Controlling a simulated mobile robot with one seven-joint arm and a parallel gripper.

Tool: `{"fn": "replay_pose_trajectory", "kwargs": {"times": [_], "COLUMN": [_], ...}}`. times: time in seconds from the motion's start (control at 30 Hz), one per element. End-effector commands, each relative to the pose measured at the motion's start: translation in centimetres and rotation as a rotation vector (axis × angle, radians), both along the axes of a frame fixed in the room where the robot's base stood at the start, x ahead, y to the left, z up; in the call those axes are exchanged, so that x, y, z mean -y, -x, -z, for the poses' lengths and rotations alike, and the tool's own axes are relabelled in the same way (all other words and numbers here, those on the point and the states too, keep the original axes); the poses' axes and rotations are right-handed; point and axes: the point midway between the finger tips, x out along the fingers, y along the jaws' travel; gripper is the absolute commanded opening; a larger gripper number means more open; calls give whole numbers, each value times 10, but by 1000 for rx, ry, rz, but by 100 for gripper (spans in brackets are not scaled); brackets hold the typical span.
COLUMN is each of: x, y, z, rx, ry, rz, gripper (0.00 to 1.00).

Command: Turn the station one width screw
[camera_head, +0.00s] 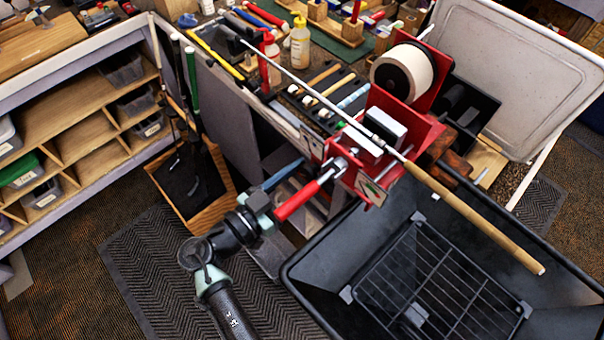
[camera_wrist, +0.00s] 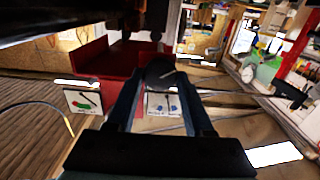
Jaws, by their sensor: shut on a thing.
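The red regrip station (camera_head: 415,125) stands on the bench corner, with a white roll on top and labels on its faces. It also shows in the wrist view (camera_wrist: 118,62). My gripper (camera_wrist: 160,82) reaches the station's front from the lower left. Its two dark blue fingers converge on a dark round knob (camera_wrist: 160,73), which I take to be the width screw; they are shut on it. The screw's turn angle cannot be told.
A golf club shaft (camera_head: 300,82) with a tan grip (camera_head: 475,220) lies across the station. A black bin (camera_head: 330,318) with a wire rack stands below right. Tools crowd the bench behind. A wooden box (camera_head: 215,205) stands left on the floor.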

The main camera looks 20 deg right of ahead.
Motion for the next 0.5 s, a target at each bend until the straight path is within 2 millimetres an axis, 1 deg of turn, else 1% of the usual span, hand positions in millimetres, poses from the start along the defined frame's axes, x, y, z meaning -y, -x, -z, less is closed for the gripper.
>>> {"fn": "replay_pose_trajectory", "kwargs": {"times": [0.27,0.5], "x": [0,0], "y": [0,-1], "z": [2,3], "rx": [-115,-308], "ry": [42,112], "rz": [0,0], "gripper": [0,0]}}
